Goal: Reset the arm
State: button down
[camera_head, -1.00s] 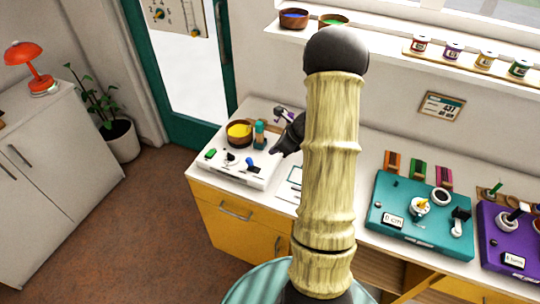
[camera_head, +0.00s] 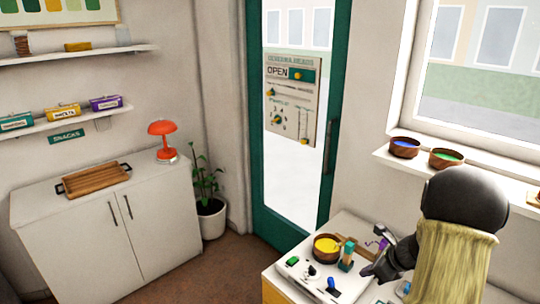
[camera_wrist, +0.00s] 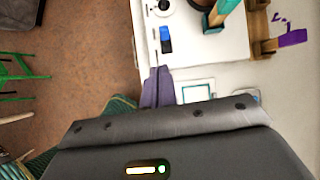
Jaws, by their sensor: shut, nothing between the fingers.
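My gripper (camera_head: 368,271) shows as a dark shape beside the right edge of the white board (camera_head: 308,287) on the counter. In the wrist view its narrow grey fingers (camera_wrist: 157,84) are together and empty, near the board's edge and above the counter. My bamboo-patterned arm, with a dark round joint, fills the lower right of the head view and hides part of the counter.
The board carries a blue switch (camera_wrist: 166,44) and other small controls. A bowl of yellow beads (camera_head: 327,246) stands behind it. A teal door (camera_head: 262,130) is at the back. A white cabinet (camera_head: 110,235) with an orange lamp (camera_head: 163,138) stands left. A green stool (camera_wrist: 15,85) is below.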

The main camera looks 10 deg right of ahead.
jog(key=s+a+r+n+g+h, duration=0.1)
jog(key=s+a+n, duration=0.6)
jog(key=n, duration=0.7)
jog(key=s+a+r+n+g+h, duration=0.1)
jog(key=s+a+r+n+h, duration=0.2)
jog(key=s+a+n, duration=0.5)
jog(key=a+r+n, duration=0.1)
jog(key=a+n, duration=0.3)
jog(key=n, duration=0.2)
jog(key=shift+s+a+r+g, duration=0.25)
jog(key=shift+s+r+g, duration=0.05)
jog(key=shift+r+g, duration=0.1)
